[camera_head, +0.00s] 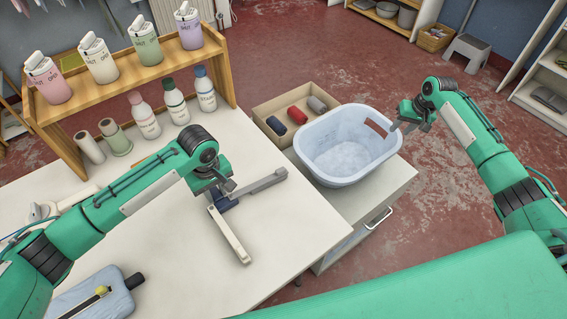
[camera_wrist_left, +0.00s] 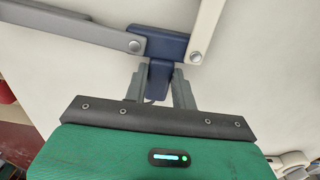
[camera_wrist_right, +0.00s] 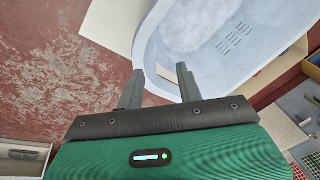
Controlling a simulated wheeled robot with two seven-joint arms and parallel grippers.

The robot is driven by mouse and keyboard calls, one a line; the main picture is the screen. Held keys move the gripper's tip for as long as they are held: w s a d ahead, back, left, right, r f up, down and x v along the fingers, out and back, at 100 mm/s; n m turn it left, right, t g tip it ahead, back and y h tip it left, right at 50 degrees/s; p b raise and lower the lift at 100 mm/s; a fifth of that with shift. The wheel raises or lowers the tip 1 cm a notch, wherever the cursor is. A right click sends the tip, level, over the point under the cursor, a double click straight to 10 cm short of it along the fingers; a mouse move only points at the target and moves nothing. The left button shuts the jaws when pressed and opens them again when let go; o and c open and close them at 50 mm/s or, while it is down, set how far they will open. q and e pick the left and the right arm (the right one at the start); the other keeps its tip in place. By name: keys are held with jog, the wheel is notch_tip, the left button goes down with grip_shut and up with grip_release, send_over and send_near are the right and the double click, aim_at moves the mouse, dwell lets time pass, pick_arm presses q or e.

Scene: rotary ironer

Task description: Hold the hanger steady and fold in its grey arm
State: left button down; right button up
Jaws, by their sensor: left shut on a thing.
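The hanger lies on the white table with a dark blue hub (camera_wrist_left: 160,45), a grey arm (camera_head: 262,183) and a cream arm (camera_head: 232,238). In the head view the grey arm points up and right, the cream arm down and right, spread apart. My left gripper (camera_wrist_left: 157,82) is shut on the blue stem below the hub; the stem shows between its fingers. My right gripper (camera_head: 411,118) is open and empty, away from the hanger, beside the right rim of the basket. Its fingers (camera_wrist_right: 160,85) are apart with the basket rim behind them; I cannot tell whether they touch it.
The pale blue basket (camera_head: 336,172) stands on a cabinet right of the table, beside a box (camera_head: 262,108) of rolled cloths. A wooden rack (camera_head: 100,88) with several bottles and dispensers stands at the back left. An iron-like blue item (camera_head: 95,300) lies front left. Table right of the hanger is clear.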

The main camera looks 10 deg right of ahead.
jog(key=w+a+r+n+y, duration=0.15)
jog(key=a+n, duration=0.35)
jog(key=a, duration=0.5)
jog(key=n+g+y, duration=0.1)
jog(key=n+g, duration=0.3)
jog(key=n, duration=1.6)
send_near(282, 169)
jog(key=x, duration=0.8)
jog(key=shift+f, duration=0.1)
grip_shut()
